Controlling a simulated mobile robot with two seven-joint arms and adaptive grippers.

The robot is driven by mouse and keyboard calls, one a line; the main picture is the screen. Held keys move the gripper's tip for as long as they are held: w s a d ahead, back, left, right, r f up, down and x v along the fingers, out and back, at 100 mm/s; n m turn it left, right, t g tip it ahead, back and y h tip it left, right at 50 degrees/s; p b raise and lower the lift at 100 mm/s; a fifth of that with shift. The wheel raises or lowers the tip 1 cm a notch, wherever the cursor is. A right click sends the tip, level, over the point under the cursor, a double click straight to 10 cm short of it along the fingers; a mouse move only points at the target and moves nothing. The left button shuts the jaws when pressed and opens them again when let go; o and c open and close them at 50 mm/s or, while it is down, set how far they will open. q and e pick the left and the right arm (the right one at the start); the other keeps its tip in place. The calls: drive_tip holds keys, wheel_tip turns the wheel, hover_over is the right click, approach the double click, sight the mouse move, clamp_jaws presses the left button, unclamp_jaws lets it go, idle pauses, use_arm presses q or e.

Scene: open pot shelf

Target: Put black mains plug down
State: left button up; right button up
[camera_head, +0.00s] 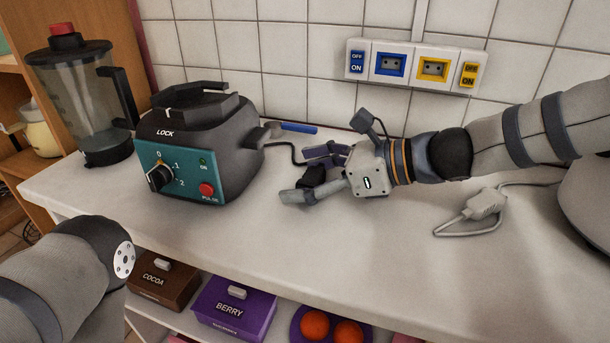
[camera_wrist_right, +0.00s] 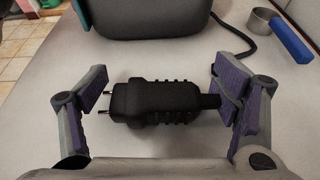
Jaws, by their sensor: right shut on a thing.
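The black mains plug (camera_head: 312,177) is between the fingers of my right gripper (camera_head: 306,174), low over the counter beside the blender base. In the right wrist view the plug (camera_wrist_right: 155,100) lies crosswise between the purple-padded fingers of the gripper (camera_wrist_right: 165,100). Its two prongs point to the left finger and its cable end meets the right finger. The gripper is shut on it lengthwise. I cannot tell whether the plug touches the counter. The black cable (camera_head: 285,146) runs back toward the blender base (camera_head: 195,145). My left gripper is out of view; only part of the left arm shows.
A wall strip has a blue socket (camera_head: 390,64) and a yellow socket (camera_head: 433,69). A blue-handled scoop (camera_head: 298,128) lies behind the gripper. A grey plug (camera_head: 486,203) with a cable lies at right. A blender jug (camera_head: 85,95) stands at left. The front counter is clear.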

drive_tip(key=shift+r, duration=0.15)
drive_tip(key=shift+s+f, duration=0.1)
drive_tip(key=shift+f, duration=0.55)
drive_tip(key=o, duration=1.1)
drive_tip(key=shift+f, duration=0.15)
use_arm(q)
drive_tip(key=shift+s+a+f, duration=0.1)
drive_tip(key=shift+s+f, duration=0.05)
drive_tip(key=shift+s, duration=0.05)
use_arm(e)
drive_tip(key=shift+f, duration=0.1)
drive_tip(key=shift+r, duration=0.3)
drive_tip(key=p+v, duration=0.1)
drive_tip(key=v, duration=0.4)
drive_tip(key=r+v, duration=0.1)
drive_tip(key=v, duration=0.5)
drive_tip(key=shift+d+r+p, duration=0.1)
drive_tip(key=shift+r+p, duration=0.15)
drive_tip(key=shift+p, duration=0.15)
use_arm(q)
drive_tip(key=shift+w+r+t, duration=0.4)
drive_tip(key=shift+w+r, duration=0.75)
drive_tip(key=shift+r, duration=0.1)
use_arm(e)
drive_tip(key=shift+d, duration=0.4)
